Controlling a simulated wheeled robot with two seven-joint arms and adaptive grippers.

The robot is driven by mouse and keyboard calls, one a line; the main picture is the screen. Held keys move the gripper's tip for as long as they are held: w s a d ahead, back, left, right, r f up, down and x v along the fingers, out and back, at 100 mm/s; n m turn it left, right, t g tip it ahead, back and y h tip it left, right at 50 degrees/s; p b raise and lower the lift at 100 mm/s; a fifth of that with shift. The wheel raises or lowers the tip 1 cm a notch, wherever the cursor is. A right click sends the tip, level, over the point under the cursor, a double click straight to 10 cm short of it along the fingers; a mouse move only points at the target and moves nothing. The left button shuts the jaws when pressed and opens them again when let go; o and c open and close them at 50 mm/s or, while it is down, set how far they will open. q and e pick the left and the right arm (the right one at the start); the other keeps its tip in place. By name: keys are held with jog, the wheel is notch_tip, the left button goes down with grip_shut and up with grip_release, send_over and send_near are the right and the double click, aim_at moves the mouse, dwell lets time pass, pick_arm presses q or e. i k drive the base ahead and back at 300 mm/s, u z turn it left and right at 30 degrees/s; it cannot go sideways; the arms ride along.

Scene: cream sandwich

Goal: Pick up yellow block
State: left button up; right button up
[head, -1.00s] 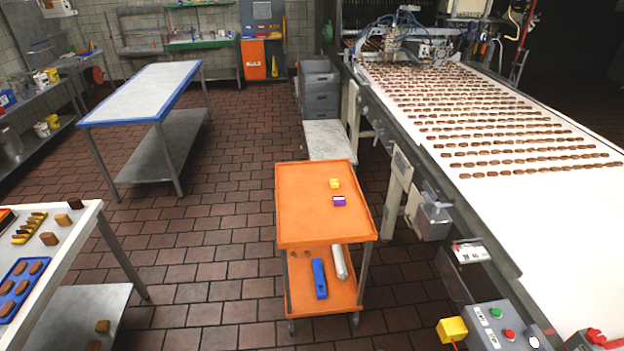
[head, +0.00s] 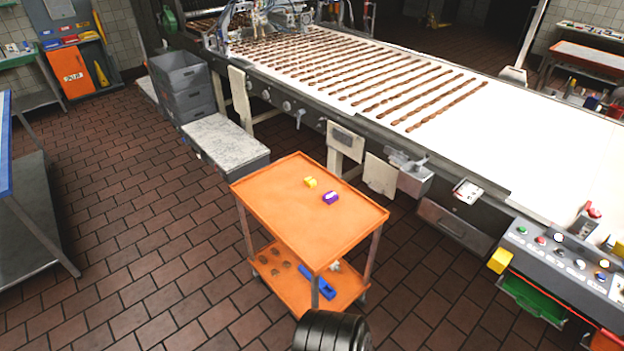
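The small yellow block (head: 310,182) lies on the top shelf of an orange cart (head: 318,240), toward its far side. A purple block (head: 330,198) with a pale top lies close by, to the right and a little nearer, with a small gap between them. Neither of my grippers can be seen. A dark ribbed part shows at the bottom edge, just in front of the cart, but no fingers are visible on it.
The cart's lower shelf holds a blue tool (head: 318,283) and several small brown pieces. A long conveyor (head: 430,140) with rows of chocolates runs behind the cart. A control panel (head: 570,260) stands at right. The tiled floor (head: 150,270) at left is open.

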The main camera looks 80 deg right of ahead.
aim_at(310, 182)
jog(key=z, duration=0.75)
jog(key=i, duration=1)
jog(key=z, duration=1.05)
